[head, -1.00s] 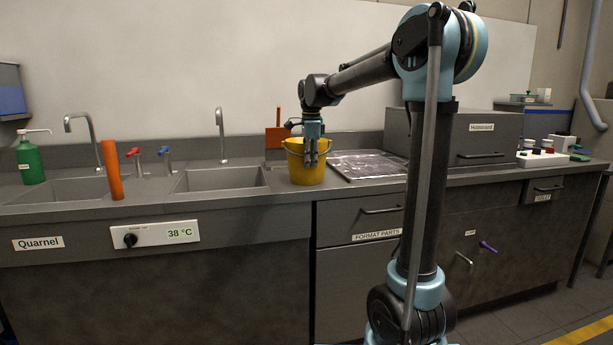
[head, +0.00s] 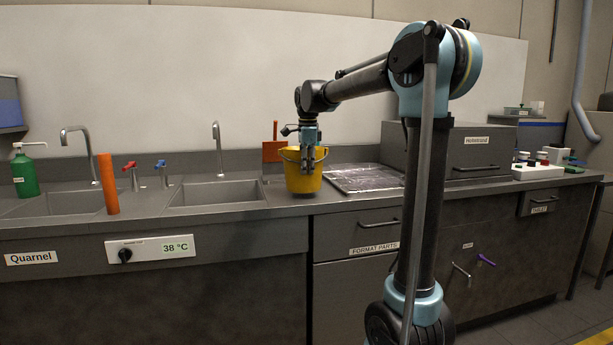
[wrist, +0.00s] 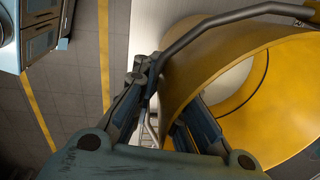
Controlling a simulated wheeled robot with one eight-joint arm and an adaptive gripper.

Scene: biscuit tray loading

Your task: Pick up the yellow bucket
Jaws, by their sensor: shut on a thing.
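The yellow bucket (head: 302,181) is over the counter between the right sink and the dark sheet. It is upright, with a dark shadow under its base, and looks slightly clear of the counter. My gripper (head: 307,160) points down at its rim. In the wrist view, my gripper (wrist: 170,98) is shut on the wall of the yellow bucket (wrist: 205,62), with one finger on each side of it. The grey bail handle (wrist: 215,20) crosses the top of that view.
Left of the bucket is the sink (head: 218,194) with a tap (head: 217,150). A red-brown board (head: 274,148) stands behind. An orange cylinder (head: 108,184) stands farther left.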

